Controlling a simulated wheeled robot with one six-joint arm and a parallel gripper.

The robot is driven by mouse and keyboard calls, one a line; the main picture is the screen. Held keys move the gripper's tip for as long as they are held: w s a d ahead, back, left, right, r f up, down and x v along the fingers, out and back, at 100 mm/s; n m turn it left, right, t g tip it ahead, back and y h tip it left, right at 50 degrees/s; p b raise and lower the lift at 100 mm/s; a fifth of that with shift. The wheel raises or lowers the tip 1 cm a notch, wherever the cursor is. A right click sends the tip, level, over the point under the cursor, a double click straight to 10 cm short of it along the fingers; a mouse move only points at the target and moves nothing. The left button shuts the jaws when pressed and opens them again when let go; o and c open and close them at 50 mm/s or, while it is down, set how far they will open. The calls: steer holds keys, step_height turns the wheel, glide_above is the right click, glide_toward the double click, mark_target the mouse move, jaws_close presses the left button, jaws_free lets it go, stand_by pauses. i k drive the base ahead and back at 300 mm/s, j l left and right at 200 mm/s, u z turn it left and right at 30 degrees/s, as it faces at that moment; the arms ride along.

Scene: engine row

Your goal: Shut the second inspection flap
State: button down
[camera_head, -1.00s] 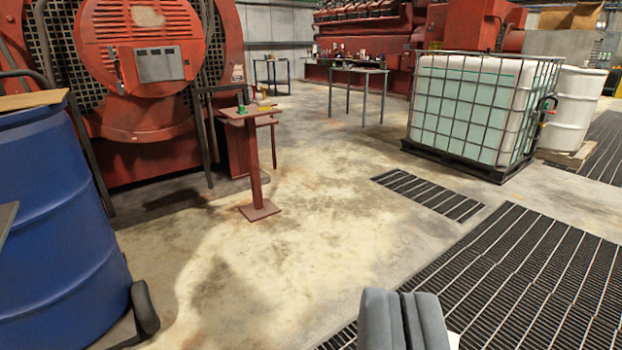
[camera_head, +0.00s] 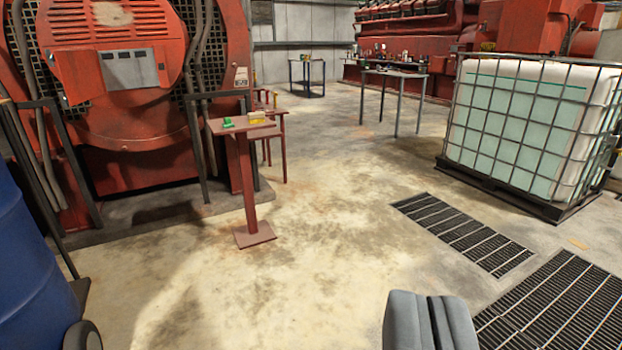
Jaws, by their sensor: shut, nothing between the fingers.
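My gripper (camera_head: 430,310) shows at the bottom, right of centre. Its two grey fingers are together and empty, over open floor and far from the engine.
A red pedestal stand (camera_head: 247,190) with small green and yellow items stands before the engine. A blue drum (camera_head: 30,260) is at the left edge. A caged liquid tank (camera_head: 530,130) stands at the right, near floor grates (camera_head: 463,232). The middle floor is clear.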

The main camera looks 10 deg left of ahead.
mark_target(78, 69)
steer(key=i+j, duration=0.25)
steer(key=i, duration=0.25)
steer(key=i+j+u, duration=0.15)
steer(key=i+j, duration=0.15)
steer(key=i, duration=0.2)
steer(key=i+j, duration=0.2)
steer(key=i, duration=0.3)
steer(key=i+j, duration=0.15)
steer(key=j, duration=0.2)
steer(key=i+j, duration=0.15)
steer(key=j, duration=0.25)
steer(key=i+j+u, duration=0.1)
steer(key=j, duration=0.25)
steer(key=i+j, duration=0.15)
steer(key=j, duration=0.2)
steer(key=i+j+u, duration=0.1)
steer(key=j, duration=0.25)
steer(key=i+j, duration=0.2)
steer(key=j, duration=0.15)
